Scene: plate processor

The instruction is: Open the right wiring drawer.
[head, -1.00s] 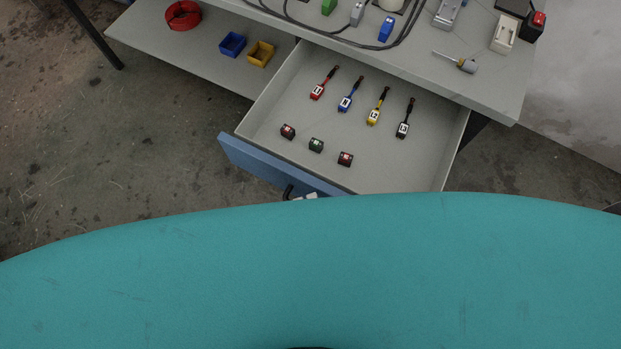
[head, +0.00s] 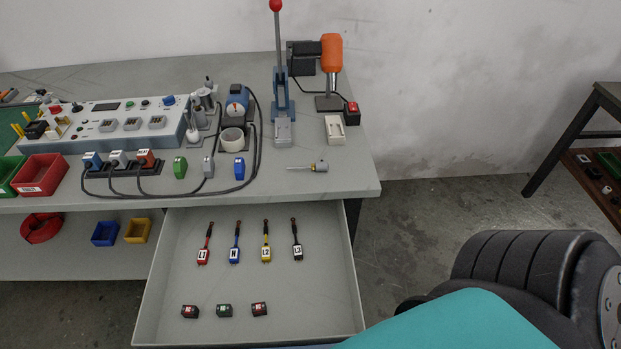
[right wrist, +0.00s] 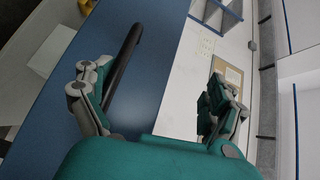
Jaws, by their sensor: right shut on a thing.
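The right wiring drawer (head: 176,275) stands open under the workbench in the head view. Inside lie several labelled leads: red (head: 203,255), blue (head: 235,255), yellow (head: 266,254) and black (head: 297,252), with 3 small dark blocks (head: 224,310) before them. The right wrist view shows a blue panel (right wrist: 95,30) with a black bar handle (right wrist: 125,65). My right gripper (right wrist: 152,85) is shut on the handle, which lies close to its left finger. My left gripper is not in view.
The workbench (head: 345,175) above carries a control panel (head: 115,122), a lever press (head: 281,90), a screwdriver (head: 308,167) and cables. Red, blue and yellow bins sit at left. A dark-legged table (head: 565,140) stands at right. Floor between is clear.

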